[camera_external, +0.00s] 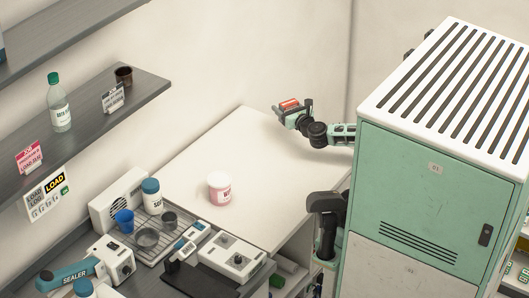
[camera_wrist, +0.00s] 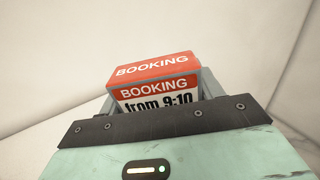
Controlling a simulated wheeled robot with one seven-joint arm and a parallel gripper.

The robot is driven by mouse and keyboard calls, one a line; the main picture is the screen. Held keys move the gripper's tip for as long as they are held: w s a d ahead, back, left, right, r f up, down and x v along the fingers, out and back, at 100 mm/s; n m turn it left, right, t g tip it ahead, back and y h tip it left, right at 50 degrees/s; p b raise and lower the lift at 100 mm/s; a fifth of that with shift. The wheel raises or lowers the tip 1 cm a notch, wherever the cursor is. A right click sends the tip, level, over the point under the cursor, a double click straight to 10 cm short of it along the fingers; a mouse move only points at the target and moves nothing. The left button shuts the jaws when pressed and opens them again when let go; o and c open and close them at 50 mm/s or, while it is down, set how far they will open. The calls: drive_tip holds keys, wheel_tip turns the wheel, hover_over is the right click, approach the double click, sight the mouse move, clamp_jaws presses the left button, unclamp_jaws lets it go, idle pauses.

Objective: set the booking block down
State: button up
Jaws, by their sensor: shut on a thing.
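The booking block (camera_wrist: 156,70) is a small red and white block lettered "BOOKING" and "from 9:10" in the wrist view. My gripper (camera_wrist: 160,103) is shut on it, with a grey finger on each side. In the external view the block (camera_external: 289,104) shows as a small red piece at the end of my gripper (camera_external: 292,112), above the far part of the white counter (camera_external: 240,150). The block's lower part is hidden by my gripper in the wrist view. I cannot tell the exact height above the counter.
A white and pink tub (camera_external: 219,188) stands on the counter, left of and nearer than my gripper. A wire rack with cups (camera_external: 146,238) and several devices fill the near left. The counter's far part is clear. Dark shelves (camera_external: 90,125) hang at the left.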

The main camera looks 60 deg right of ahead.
wheel_tip(320, 180, down, 8)
drive_tip(key=shift+f, duration=0.25)
drive_tip(key=shift+f, duration=0.2)
drive_tip(key=o, duration=1)
drive_tip(key=shift+o, duration=0.2)
drive_tip(key=shift+r, duration=0.15)
drive_tip(key=b+v, duration=0.1)
drive_tip(key=v, duration=0.6)
drive_tip(key=shift+s+a, duration=0.15)
drive_tip(key=shift+s, duration=0.05)
